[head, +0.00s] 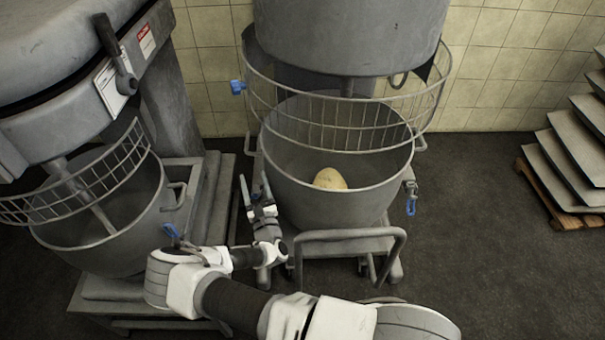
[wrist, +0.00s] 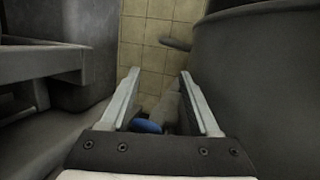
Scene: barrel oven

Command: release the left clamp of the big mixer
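The big mixer has a round steel bowl (head: 370,172) under a wire guard (head: 262,98), with pale dough (head: 330,179) inside. My gripper (head: 254,181) is open at the left outer side of this bowl, fingers pointing up and away in the head view. In the wrist view my gripper (wrist: 158,76) has its fingers spread. A blue-handled part (wrist: 147,126), likely the left clamp, shows low between them beside a grey piece (wrist: 172,104). I cannot tell whether the fingers touch it. The left clamp is not clearly visible in the head view. The right clamp (head: 410,204) has a blue handle hanging down.
A smaller mixer with its bowl (head: 110,240) stands close on the left, leaving a narrow gap. A bowl trolley handle (head: 345,235) sticks out in front. A blue knob (head: 238,87) sits on the guard's left. Stacked trays (head: 575,155) stand right; dark floor between is clear.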

